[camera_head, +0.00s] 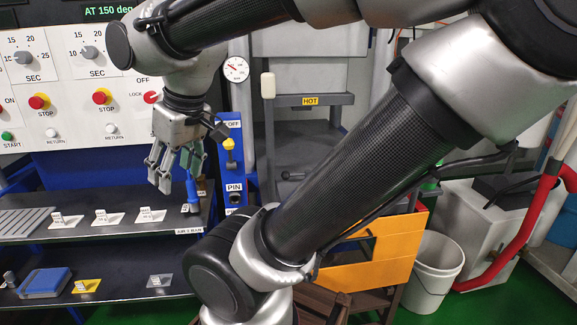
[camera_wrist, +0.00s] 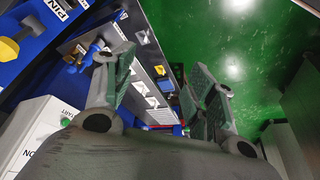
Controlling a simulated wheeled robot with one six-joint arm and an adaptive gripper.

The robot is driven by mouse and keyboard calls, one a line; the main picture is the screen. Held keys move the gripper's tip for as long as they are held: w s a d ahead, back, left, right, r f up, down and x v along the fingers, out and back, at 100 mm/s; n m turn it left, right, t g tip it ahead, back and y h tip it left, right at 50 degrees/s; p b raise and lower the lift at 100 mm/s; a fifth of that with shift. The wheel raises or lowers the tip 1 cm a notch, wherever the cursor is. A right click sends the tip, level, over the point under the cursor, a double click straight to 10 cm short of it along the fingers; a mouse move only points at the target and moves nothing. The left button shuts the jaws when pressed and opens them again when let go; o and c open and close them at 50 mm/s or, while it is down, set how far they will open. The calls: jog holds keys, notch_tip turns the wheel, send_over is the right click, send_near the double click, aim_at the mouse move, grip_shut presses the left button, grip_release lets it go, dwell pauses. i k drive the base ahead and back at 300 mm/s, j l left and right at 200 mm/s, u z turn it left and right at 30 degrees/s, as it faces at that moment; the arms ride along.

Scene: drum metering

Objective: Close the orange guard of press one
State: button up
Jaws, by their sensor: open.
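An orange panel (camera_head: 375,262), which looks like the guard, stands low at the right of centre in the head view. My own arm hides its left part, and I cannot tell how it is hinged or whether it is shut. The grey press (camera_head: 310,110) with a HOT label is behind it, partly hidden by my arm. My gripper (camera_head: 170,172) is at the left, pointing down over the upper shelf, well apart from the orange panel. Its fingers are open and empty in the wrist view (camera_wrist: 160,85). The orange panel does not show in the wrist view.
A control panel (camera_head: 75,75) with dials and stop buttons is behind my gripper. A dark shelf (camera_head: 110,225) with cards lies below, beside a blue post (camera_head: 231,160) marked PIN. A white bucket (camera_head: 433,270) and red pipe (camera_head: 515,235) stand at right.

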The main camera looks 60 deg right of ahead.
aim_at(398, 237)
jog(key=k+j+z, duration=0.15)
jog(key=z, duration=2.1)
jog(key=k+j+z, duration=0.1)
jog(key=z, duration=0.3)
jog(key=k+z, duration=0.1)
jog(key=z, duration=0.25)
jog(key=k+j+z, duration=0.1)
jog(key=z, duration=0.3)
